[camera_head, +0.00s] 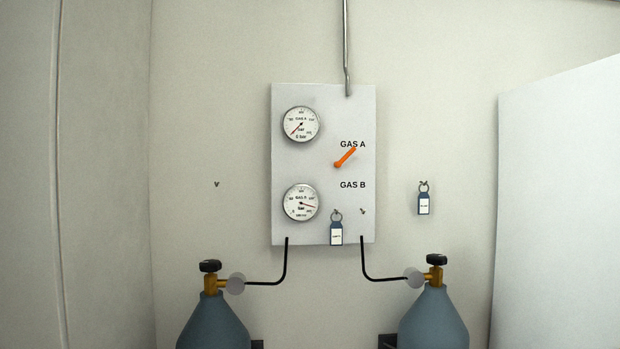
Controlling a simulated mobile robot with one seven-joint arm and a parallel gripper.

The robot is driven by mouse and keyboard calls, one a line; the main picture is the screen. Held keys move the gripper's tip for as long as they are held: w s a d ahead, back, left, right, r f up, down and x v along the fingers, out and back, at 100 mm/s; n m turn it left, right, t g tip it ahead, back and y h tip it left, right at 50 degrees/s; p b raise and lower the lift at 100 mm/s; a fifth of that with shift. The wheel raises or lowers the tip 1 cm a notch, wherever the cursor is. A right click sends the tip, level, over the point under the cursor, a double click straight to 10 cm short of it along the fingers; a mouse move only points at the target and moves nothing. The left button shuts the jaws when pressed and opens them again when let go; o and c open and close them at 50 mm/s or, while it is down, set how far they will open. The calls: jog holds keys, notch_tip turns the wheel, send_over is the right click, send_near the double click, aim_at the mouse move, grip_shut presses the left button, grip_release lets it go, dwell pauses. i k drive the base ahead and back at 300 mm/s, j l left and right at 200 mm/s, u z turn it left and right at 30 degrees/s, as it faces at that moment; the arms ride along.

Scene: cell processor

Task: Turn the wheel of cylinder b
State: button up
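Two blue-grey gas cylinders stand by the wall, each with a brass valve and a black wheel on top. The left cylinder (213,325) has its wheel (210,266) at the lower left. The right cylinder (434,322) has its wheel (436,260) at the lower right. I see no letter on either cylinder, so I cannot tell which is b. A panel (325,110) between them carries the words GAS A and GAS B, an orange lever (345,158) pointing up and right, an upper gauge (300,125) and a lower gauge (301,203). My gripper is not in view.
Black hoses (286,262) run from the panel's lower edge to the cylinders. One tag (336,233) hangs on the panel, another tag (424,204) on the wall. A white panel (560,200) stands at the right. The space between the cylinders looks clear.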

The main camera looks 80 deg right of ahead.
aim_at(211, 266)
jog(key=z, duration=2.45)
